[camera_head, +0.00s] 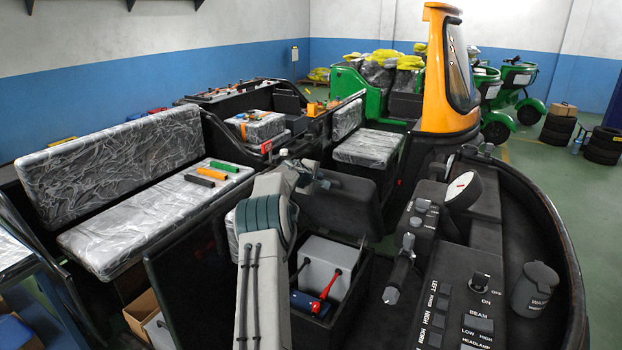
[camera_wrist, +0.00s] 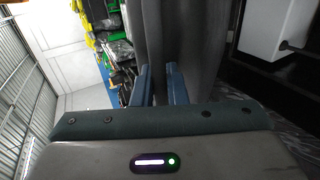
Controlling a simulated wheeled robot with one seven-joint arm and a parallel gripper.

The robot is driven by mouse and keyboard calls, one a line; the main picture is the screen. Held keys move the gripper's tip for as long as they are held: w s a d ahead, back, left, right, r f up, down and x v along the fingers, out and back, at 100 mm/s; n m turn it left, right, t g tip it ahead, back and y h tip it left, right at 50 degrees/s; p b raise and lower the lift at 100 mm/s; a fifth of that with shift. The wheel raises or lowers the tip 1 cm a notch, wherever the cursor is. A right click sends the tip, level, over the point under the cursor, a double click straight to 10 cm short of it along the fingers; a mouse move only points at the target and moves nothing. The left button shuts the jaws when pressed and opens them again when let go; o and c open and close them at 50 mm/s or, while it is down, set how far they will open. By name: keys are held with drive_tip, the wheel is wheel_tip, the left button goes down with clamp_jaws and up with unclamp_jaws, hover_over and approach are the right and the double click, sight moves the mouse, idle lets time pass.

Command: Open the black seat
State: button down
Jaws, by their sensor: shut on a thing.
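The black seat (camera_head: 340,203) is in the middle of the head view. It stands raised and tilted above an open compartment (camera_head: 374,285). In the wrist view, the seat (camera_wrist: 195,40) fills the upper middle as a dark, curved surface. My gripper (camera_wrist: 158,75) is shut on the seat's edge, with one blue-grey finger on each side. In the head view, my arm comes up from the bottom and my gripper (camera_head: 318,180) reaches the seat's left side. My wrist partly hides the contact.
The compartment holds a grey box (camera_head: 328,262) and a blue part with a red clamp (camera_head: 323,296). Right of it are a handlebar (camera_head: 402,268) and a switch panel (camera_head: 470,310). A plastic-covered bench (camera_head: 130,225) stands left.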

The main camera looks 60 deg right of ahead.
drive_tip(key=shift+d, duration=0.1)
idle(0.3)
drive_tip(key=c, duration=1.8)
unclamp_jaws()
drive_tip(key=shift+c, duration=0.2)
drive_tip(key=b+v, duration=0.5)
drive_tip(key=v, duration=0.8)
drive_tip(key=shift+a+r, duration=0.3)
